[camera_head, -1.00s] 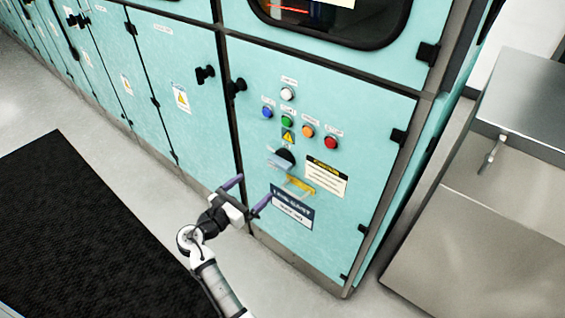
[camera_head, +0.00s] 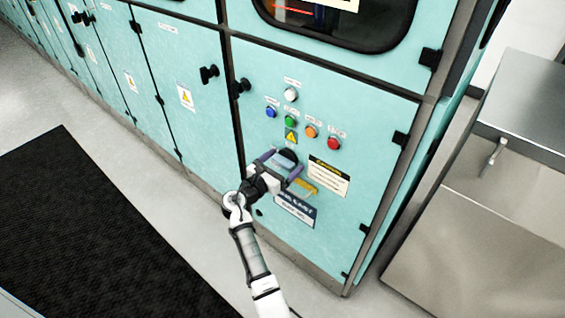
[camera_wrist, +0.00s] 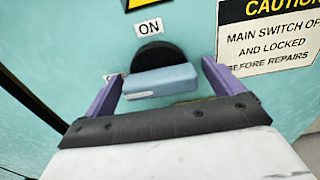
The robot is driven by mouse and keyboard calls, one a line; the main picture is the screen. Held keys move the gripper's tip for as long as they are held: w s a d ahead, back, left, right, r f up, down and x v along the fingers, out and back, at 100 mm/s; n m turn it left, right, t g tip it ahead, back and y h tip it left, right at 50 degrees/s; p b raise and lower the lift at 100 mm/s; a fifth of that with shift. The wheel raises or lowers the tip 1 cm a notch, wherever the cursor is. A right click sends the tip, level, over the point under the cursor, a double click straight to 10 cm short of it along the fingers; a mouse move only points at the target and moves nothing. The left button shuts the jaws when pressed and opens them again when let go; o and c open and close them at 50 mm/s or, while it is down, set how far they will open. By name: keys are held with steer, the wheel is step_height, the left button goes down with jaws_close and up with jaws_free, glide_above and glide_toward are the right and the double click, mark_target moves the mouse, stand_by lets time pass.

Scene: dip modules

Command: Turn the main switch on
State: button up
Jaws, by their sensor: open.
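The main switch is a black round base with a light blue handle (camera_wrist: 160,81) on the teal cabinet door, below an ON label (camera_wrist: 149,27) in the wrist view. The handle lies roughly level, and the dark base (camera_head: 289,155) shows in the head view. My gripper (camera_head: 281,165) is open in front of the switch. In the wrist view its purple fingers (camera_wrist: 160,88) stand to the left and right of the handle, with a gap on the right side. The left finger is close to the handle's left end; I cannot tell whether it touches.
Above the switch are a white (camera_head: 291,94), a blue (camera_head: 271,112), a green (camera_head: 289,122), an orange (camera_head: 311,132) and a red button (camera_head: 334,143). A caution sign (camera_head: 329,176) is to the right. A yellow part (camera_head: 305,187) sits below. A steel counter (camera_head: 480,190) stands right.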

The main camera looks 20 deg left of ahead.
steer(key=c, duration=1)
steer(key=shift+m, duration=0.4)
steer(key=m+b, duration=0.2)
steer(key=m, duration=0.1)
steer(key=shift+f+m, duration=0.15)
steer(key=shift+m, duration=0.25)
steer(key=m+b, duration=0.3)
steer(key=m, duration=0.1)
steer(key=m+b, duration=0.3)
steer(key=m, duration=0.2)
steer(key=shift+b, duration=0.4)
steer(key=m+b, duration=0.3)
steer(key=m, duration=0.1)
steer(key=shift+m, duration=0.3)
